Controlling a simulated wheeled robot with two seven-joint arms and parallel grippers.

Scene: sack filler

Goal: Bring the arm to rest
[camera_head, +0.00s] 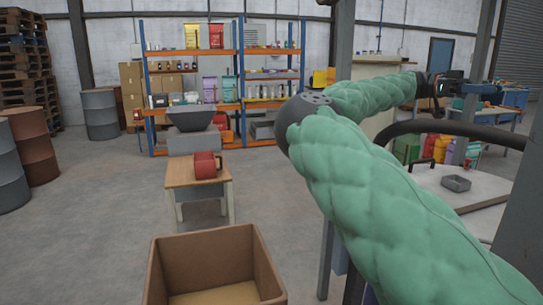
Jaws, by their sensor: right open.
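My right arm, in a quilted green sleeve, comes in from the lower right. It bends at a dark elbow joint near the middle of the picture and reaches back to the right. My right gripper (468,88) is at its far end, small and dark, in front of the blue workbenches. It is open, and I see nothing held in it. The fine shape of its fingers is hard to make out. My left gripper is not in view.
An open cardboard box (213,246) is close in front. Behind it, a small wooden table (185,177) bears a red item (206,165). A pale worktop (425,180) with a grey tray (456,183) lies below my forearm. Drums (33,145) stand left; the floor between is clear.

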